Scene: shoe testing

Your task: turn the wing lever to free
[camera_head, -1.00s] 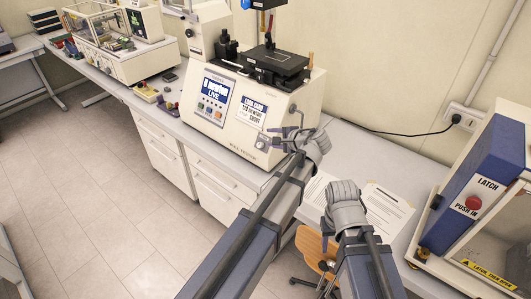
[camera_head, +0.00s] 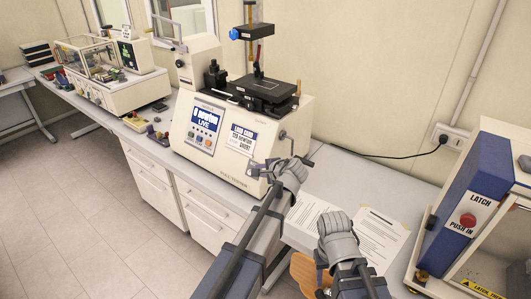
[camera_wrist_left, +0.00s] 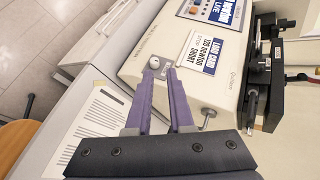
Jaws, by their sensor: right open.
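A pale machine (camera_head: 225,165) labelled as a pull tester stands on the bench. A dark crank-like lever (camera_head: 309,155) sticks out at its right side; I cannot tell if this is the wing lever. My left gripper (camera_head: 258,170) is by the machine's lower front right corner. In the left wrist view, its two purple fingers (camera_wrist_left: 162,76) lie close together with a narrow gap. Their tips are at a grey fitting with a whitish round knob (camera_wrist_left: 154,62); a grip on it is unclear. My right gripper (camera_head: 322,284) is open, low and apart from the machine, partly hidden by its wrist.
Printed sheets (camera_head: 375,238) lie on the bench right of the machine. A blue and white latch box (camera_head: 470,200) stands at the right. Small coloured items (camera_head: 150,130) lie to the left, before another machine (camera_head: 110,80). A chair (camera_head: 303,270) is below the bench edge.

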